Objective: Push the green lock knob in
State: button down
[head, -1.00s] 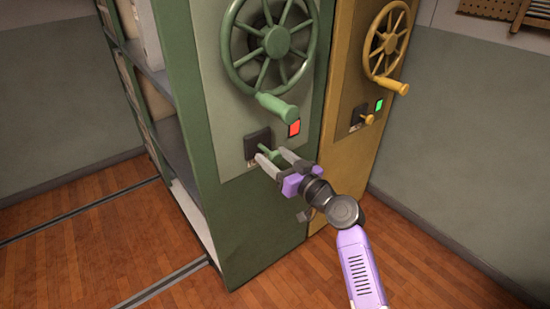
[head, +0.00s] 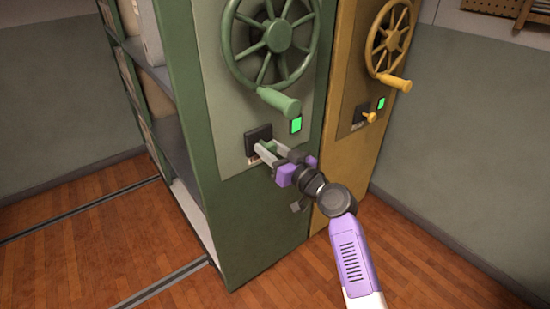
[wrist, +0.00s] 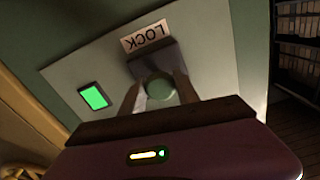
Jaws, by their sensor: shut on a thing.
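The green lock knob shows in the wrist view (wrist: 160,88) as a round pale green end, in front of its dark square mount (wrist: 158,57) under a LOCK label (wrist: 146,35). In the head view the mount (head: 257,137) sits on the green cabinet's panel. My gripper (head: 266,147) is at the knob, with its fingers on either side, and it is shut on the knob; in the wrist view the fingertips (wrist: 157,93) flank the knob. In the head view the fingers hide most of the knob. The indicator light (head: 296,125) beside it is green.
A green handwheel (head: 275,48) with a crank handle (head: 280,102) stands out above my gripper. A yellow cabinet (head: 347,160) with its own wheel and knob (head: 369,118) adjoins on the right. Open wooden floor (head: 440,262) lies in front.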

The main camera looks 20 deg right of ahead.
jog(key=shift+w+a, duration=0.1)
jog(key=shift+w, duration=0.15)
jog(key=c, duration=0.9)
grip_release()
jog(key=v, duration=0.7)
jog(key=shift+s+p, duration=0.35)
jog(key=shift+p, duration=0.05)
